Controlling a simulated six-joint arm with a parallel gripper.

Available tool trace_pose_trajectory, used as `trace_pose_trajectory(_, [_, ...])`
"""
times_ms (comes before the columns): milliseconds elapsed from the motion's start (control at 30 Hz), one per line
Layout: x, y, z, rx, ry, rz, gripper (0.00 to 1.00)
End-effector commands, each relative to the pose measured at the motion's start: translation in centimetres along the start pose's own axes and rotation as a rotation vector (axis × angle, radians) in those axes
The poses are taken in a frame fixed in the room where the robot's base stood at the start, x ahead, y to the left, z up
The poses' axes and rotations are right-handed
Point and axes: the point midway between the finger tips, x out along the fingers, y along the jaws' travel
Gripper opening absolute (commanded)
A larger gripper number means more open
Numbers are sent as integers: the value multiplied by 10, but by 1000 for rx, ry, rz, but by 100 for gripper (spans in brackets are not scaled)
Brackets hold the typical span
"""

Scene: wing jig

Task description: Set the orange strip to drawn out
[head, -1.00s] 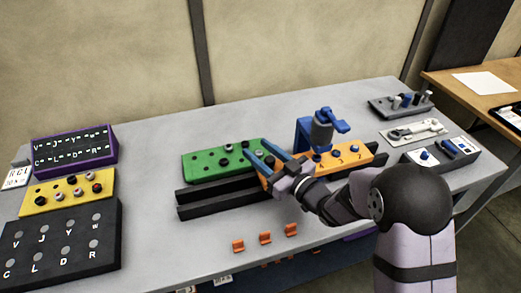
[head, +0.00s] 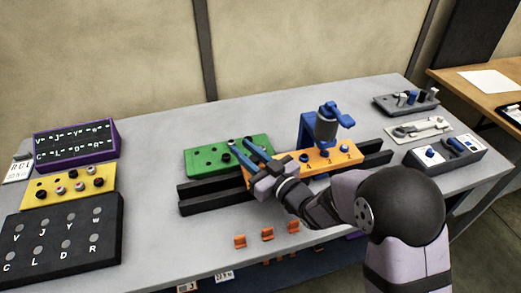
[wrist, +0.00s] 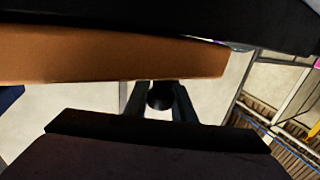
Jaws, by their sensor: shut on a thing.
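The orange strip (head: 318,158) lies along two dark rails (head: 205,200), with numbers and small knobs on its top. Its left part is partly hidden by my gripper. It also shows as a broad orange band in the wrist view (wrist: 110,55). My gripper (head: 241,146) is at the strip's left end, its two blue fingers pointing up and left. In the wrist view, my gripper (wrist: 160,92) is shut on a round dark knob (wrist: 160,99). A blue stand with a grey cylinder (head: 326,123) rises over the strip's middle.
A green block (head: 205,160) with dark holes stands just behind the rails, close to my fingers. The rails' right end (head: 375,150) is bare. Small orange clips (head: 267,234) sit at the front edge. Dark, yellow and purple panels stand at the left; grey fixtures at the right.

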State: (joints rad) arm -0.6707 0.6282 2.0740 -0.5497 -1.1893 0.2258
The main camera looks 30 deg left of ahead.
Motion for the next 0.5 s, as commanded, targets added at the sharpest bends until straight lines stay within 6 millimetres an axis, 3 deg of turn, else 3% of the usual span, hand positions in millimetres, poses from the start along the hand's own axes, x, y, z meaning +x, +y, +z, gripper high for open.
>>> trace_pose_trajectory(33, [7,-18,3,-2,3,-13,0])
trace_pose_trajectory(200, [26,-67,4,-3,4,-14,0])
trace_pose_trajectory(500, [55,-138,3,-3,3,-10,0])
